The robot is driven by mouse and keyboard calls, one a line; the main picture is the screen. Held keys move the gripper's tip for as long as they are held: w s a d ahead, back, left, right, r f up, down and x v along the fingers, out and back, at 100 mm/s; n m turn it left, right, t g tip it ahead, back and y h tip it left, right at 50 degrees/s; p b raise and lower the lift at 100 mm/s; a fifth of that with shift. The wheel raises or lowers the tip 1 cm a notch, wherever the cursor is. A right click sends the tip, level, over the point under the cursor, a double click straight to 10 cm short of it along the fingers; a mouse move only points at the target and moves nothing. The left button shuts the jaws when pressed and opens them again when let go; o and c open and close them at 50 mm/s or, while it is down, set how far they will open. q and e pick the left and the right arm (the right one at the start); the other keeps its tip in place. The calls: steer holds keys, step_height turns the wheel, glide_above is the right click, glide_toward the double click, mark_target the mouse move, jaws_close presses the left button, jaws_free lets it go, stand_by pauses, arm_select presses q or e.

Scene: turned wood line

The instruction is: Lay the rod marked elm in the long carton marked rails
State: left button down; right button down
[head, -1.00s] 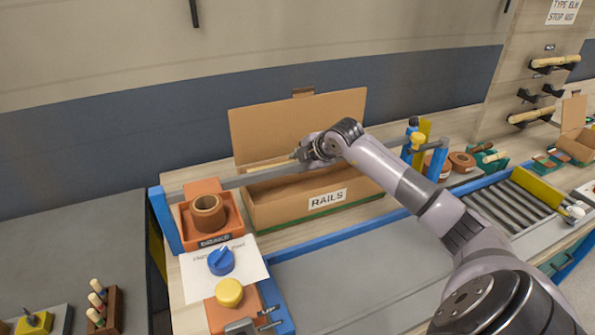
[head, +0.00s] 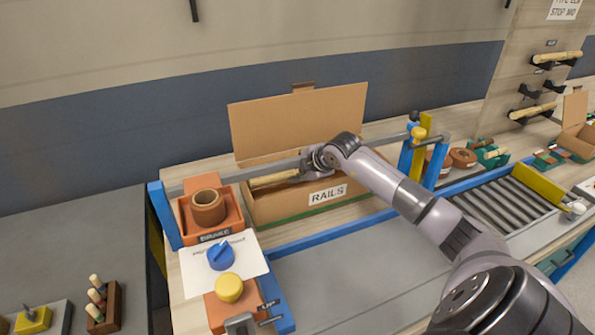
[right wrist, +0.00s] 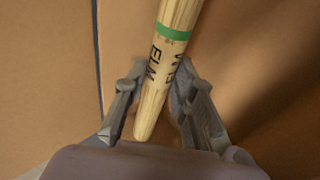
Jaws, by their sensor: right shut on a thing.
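The pale wooden rod (head: 273,180) is held at the mouth of the long carton (head: 285,206), roughly along its length. In the right wrist view the rod (right wrist: 165,70) carries dark ELM lettering and a green band. My right gripper (head: 314,168) is over the carton, its fingers (right wrist: 165,105) closed around the rod near one end. The carton is brown, marked RAILS on its front wall, with its lid raised at the back. Its floor is mostly hidden, and I cannot tell whether the rod touches it. My left gripper is not in view.
An orange brake unit (head: 212,225) with a brown ring stands left of the carton. Blue (head: 221,256) and yellow (head: 229,288) knobs are in front. A roller conveyor (head: 497,206) lies at right.

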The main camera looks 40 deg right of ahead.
steer(key=c, duration=1.3)
jaws_free()
steer(key=shift+r, duration=0.1)
steer(key=shift+c, duration=0.2)
steer(key=shift+r+p, duration=0.5)
steer(key=shift+r, duration=0.1)
steer(key=b+v, duration=0.2)
steer(key=v, duration=1)
